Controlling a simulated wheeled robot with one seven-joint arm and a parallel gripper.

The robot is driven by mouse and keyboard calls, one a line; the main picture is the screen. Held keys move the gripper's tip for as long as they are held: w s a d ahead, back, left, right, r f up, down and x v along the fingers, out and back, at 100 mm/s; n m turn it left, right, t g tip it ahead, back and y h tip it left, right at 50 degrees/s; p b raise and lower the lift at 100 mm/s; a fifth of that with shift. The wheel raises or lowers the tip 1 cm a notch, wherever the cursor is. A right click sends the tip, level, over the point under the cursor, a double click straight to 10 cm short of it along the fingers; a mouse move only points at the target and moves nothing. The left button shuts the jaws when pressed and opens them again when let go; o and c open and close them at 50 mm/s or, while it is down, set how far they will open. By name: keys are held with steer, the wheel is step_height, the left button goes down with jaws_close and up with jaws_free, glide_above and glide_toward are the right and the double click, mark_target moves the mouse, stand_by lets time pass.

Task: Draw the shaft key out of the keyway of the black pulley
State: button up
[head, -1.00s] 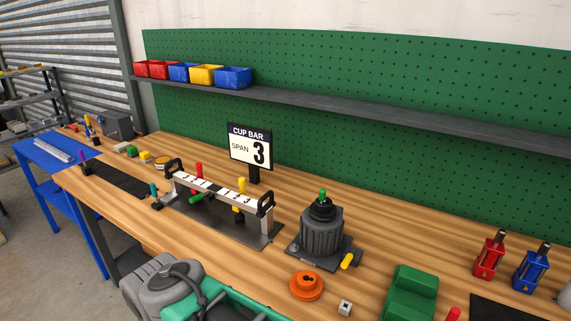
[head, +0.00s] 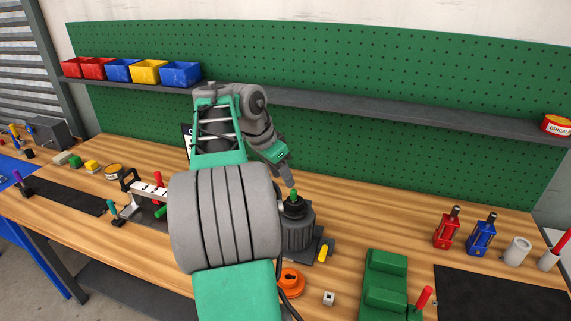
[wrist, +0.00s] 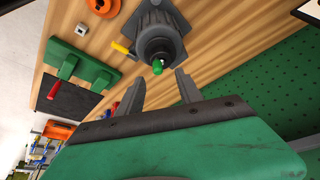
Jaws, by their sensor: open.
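The black pulley (head: 294,206) sits on top of a grey ribbed motor (head: 298,230). The shaft key's green knob (head: 293,194) stands up from the pulley. In the wrist view the green knob (wrist: 157,66) shows in front of the black pulley (wrist: 157,48). My gripper (head: 289,184) is just above the knob in the head view. In the wrist view my gripper (wrist: 160,77) is open, with the knob near the gap between its fingertips, and holds nothing. The keyway itself is too small to make out.
A yellow handle (head: 325,250) sticks out beside the motor. An orange round part (head: 290,281), a small grey block (head: 329,298) and a green fixture (head: 386,270) are nearby on the bench. A shelf (head: 350,111) runs behind. My arm hides much of the cup bar.

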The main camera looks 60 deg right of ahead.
mark_target(294, 190)
steer(key=shift+m, duration=0.3)
steer(key=x, duration=0.5)
steer(key=s+b+x, duration=0.1)
steer(key=x, duration=0.2)
steer(key=shift+d+r, duration=0.2)
steer(key=shift+d, duration=0.1)
jaws_close()
